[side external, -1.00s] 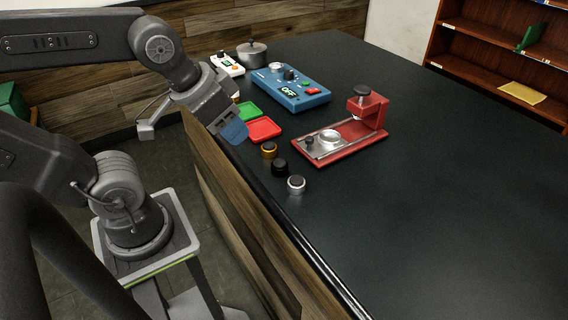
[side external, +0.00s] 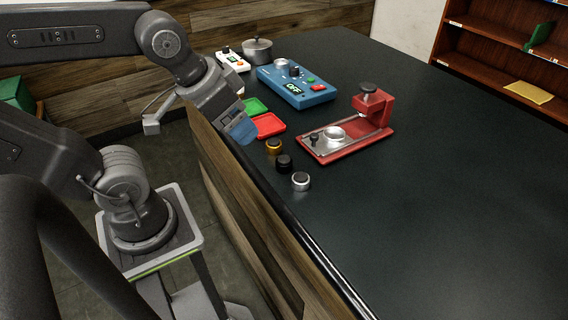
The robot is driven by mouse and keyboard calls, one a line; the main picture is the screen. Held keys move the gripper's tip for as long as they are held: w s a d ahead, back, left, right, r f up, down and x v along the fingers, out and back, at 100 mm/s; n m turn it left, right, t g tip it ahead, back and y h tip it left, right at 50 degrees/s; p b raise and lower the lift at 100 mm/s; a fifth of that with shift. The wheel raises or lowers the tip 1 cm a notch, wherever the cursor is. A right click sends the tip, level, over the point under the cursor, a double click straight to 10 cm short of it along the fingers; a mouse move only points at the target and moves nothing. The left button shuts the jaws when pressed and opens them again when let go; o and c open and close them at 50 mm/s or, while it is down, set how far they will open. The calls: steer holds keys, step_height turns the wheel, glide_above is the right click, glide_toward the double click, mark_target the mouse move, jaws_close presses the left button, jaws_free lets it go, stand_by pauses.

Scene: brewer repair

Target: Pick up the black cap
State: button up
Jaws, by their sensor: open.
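The black cap (side external: 284,163) stands on the dark counter near its front edge. It is between a gold cap (side external: 273,146) and a silver cap (side external: 301,181). My gripper (side external: 245,137) has blue fingertips and is above the counter's edge, up and to the left of the black cap. It is apart from all three caps. It is open, and nothing shows between its fingers, though the gap is hard to see from this side.
A red brewer (side external: 350,143) stands right of the caps. Red (side external: 268,125) and green (side external: 255,107) trays lie behind my gripper. A blue control box (side external: 297,87), a white box (side external: 232,60) and a pot (side external: 257,49) stand farther back. The counter's right side is clear.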

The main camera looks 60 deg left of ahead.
steer(key=m+g, duration=0.6)
steer(key=m, duration=1.3)
glide_above(284, 160)
step_height(284, 160, down, 3)
step_height(284, 160, down, 14)
steer(key=shift+f, duration=0.1)
steer(key=c, duration=1.1)
